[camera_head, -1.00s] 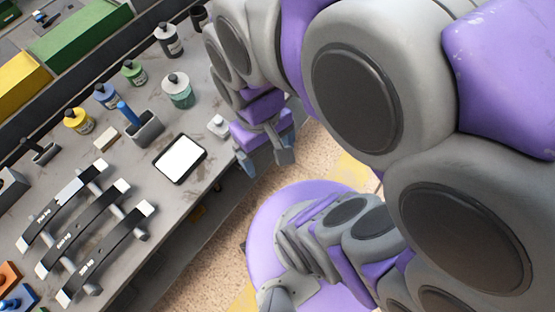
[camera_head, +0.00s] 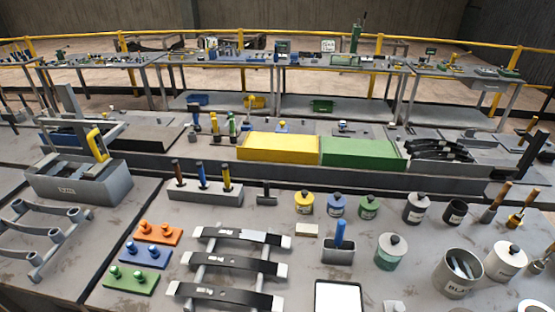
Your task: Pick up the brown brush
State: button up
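Two brush-like tools with brown wooden handles stand at the right of the near bench: one with a dark lower part (camera_head: 495,203) and one with a yellow lower part (camera_head: 520,219). A grey block (camera_head: 205,193) at centre left holds a brown-handled tool (camera_head: 178,173) beside a blue-handled and a yellow-handled one. I cannot tell for certain which of these is the brown brush. My gripper and arm are not in view now.
Paint jars, such as the yellow-lidded one (camera_head: 304,203), and a grey can (camera_head: 459,272) crowd the bench's right half. A grey box (camera_head: 338,252) holds a blue-handled tool. Yellow (camera_head: 278,148) and green (camera_head: 362,153) boxes stand behind.

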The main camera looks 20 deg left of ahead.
aim_at(179, 183)
jog(key=u, duration=1.85)
